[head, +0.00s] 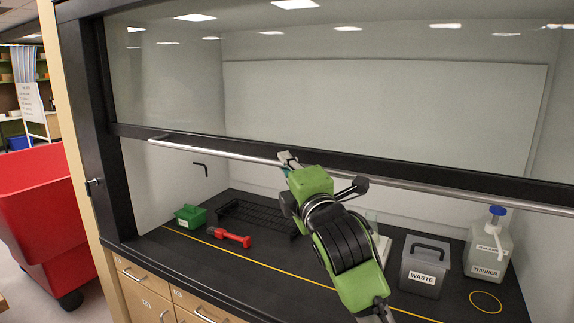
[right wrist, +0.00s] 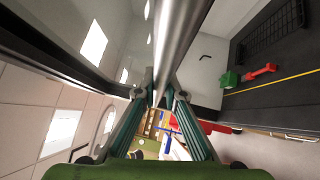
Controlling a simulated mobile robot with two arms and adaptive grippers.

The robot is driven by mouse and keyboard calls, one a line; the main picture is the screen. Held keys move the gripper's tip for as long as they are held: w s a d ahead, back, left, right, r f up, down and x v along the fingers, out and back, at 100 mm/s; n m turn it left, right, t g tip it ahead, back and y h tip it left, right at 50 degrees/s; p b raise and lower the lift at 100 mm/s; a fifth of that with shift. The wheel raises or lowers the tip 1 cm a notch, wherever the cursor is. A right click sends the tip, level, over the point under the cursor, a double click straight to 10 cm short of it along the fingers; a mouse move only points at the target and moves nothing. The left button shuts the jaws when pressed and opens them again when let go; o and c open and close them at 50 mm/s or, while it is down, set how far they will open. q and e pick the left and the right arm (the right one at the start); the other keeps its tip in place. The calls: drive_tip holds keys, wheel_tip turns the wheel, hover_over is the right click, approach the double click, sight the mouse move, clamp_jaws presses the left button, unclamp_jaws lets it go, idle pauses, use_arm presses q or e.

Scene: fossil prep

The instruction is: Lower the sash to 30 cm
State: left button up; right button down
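The fume hood's sash (head: 165,75) is a glass pane with a black bottom frame, and it stands raised above the worktop. A long silver handle bar (head: 440,189) runs along its lower edge. My right gripper (head: 287,159) is at the bar, left of the middle of the opening. In the right wrist view the bar (right wrist: 178,35) runs between the fingertips (right wrist: 160,92), which close in on both sides of it. The bar hides part of the contact. My left gripper is in neither view. No height marking can be read.
On the black worktop (head: 262,278) are a green box (head: 190,216), a red tool (head: 229,237), a black rack (head: 262,215), a grey WASTE bin (head: 422,275) and a THINNER jug (head: 487,255). A yellow line crosses near the front edge. A red cart (head: 40,215) stands left.

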wheel_tip(320, 180, down, 15)
drive_tip(key=b, duration=0.6)
drive_tip(key=shift+f+b, duration=0.15)
drive_tip(key=shift+b, duration=0.25)
drive_tip(key=c, duration=2.1)
unclamp_jaws()
drive_tip(key=v, duration=1.2)
